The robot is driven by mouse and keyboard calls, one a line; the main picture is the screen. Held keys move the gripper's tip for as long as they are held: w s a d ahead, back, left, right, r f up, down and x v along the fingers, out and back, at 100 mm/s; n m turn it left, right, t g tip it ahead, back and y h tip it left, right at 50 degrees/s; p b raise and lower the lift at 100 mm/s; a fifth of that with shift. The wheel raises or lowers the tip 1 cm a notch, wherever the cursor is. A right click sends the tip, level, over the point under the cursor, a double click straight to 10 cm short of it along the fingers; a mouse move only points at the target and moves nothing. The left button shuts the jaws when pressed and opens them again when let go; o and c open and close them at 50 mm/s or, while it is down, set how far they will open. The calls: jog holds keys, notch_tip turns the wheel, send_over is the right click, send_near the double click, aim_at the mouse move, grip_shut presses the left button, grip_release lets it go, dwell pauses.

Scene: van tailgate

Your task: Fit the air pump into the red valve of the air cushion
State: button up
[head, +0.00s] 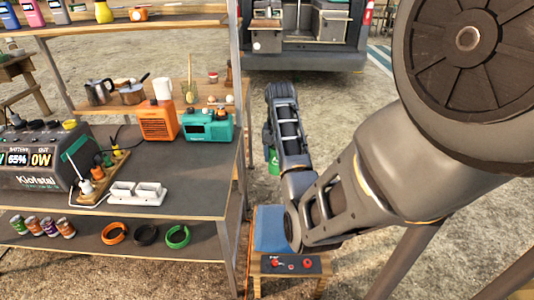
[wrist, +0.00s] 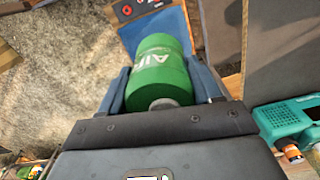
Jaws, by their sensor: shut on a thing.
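My gripper (wrist: 160,82) is shut on the green air pump (wrist: 160,65), a cylinder with white "AIR" lettering, held between its two fingers. In the head view only a sliver of the pump (head: 274,161) shows beside my wrist. A blue cushion (head: 270,230) lies low on a wooden stand, below and apart from the pump. A dark panel (head: 291,264) with red fittings is at its near edge. In the wrist view the blue cushion (wrist: 158,27) is beyond the pump, partly hidden by it; the dark panel with red marks (wrist: 130,9) is at the top edge. Which fitting is the valve is unclear.
A workbench (head: 190,180) stands left of the cushion, its metal post close by. It carries a power station (head: 35,160), an orange box (head: 158,121) and a teal radio (head: 208,125). Coiled straps lie on its lower shelf. Open gravel lies behind, with a van (head: 305,35) beyond.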

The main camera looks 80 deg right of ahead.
jog(key=s+a, duration=0.3)
jog(key=s, duration=1.2)
jog(key=shift+s, duration=0.25)
